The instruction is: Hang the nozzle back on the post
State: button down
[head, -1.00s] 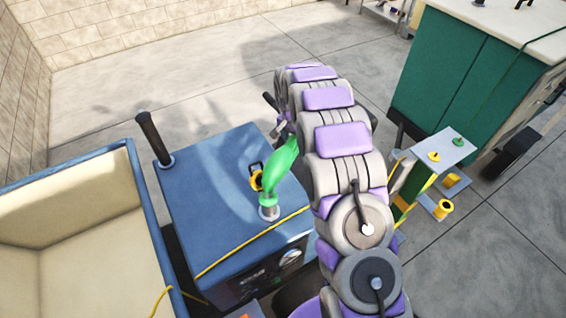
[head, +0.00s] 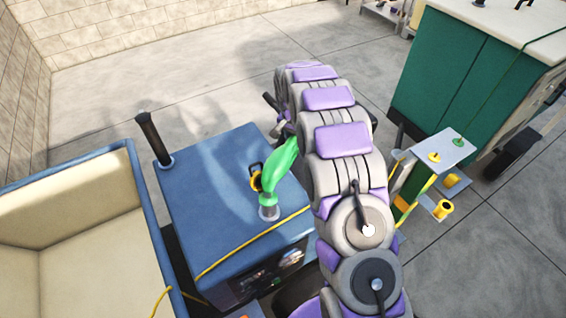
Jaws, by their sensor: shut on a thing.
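A green nozzle (head: 281,163) slants down over the top of the blue box-shaped unit (head: 215,195). Its lower end is at a silver filler neck (head: 269,209) there; I cannot tell how far it sits inside. My gripper (head: 285,128) is at the nozzle's upper end and is shut on it, largely hidden behind my arm. A yellow and black ring-like part (head: 257,178) is beside the nozzle. To the right of my arm, a green and grey stand with a pale top plate (head: 446,150) and yellow holders (head: 442,209) may be the post; my arm hides part of it.
A blue-rimmed, cream-lined open bin (head: 70,215) stands at the left. A dark upright pipe (head: 152,138) rises from the unit's far left corner. A yellow line (head: 245,243) crosses the unit's front edge. A green cabinet (head: 455,85) stands at the right.

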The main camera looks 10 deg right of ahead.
jog(key=shift+r+p, duration=1)
jog(key=shift+r, duration=4.6)
jog(key=shift+f, duration=0.15)
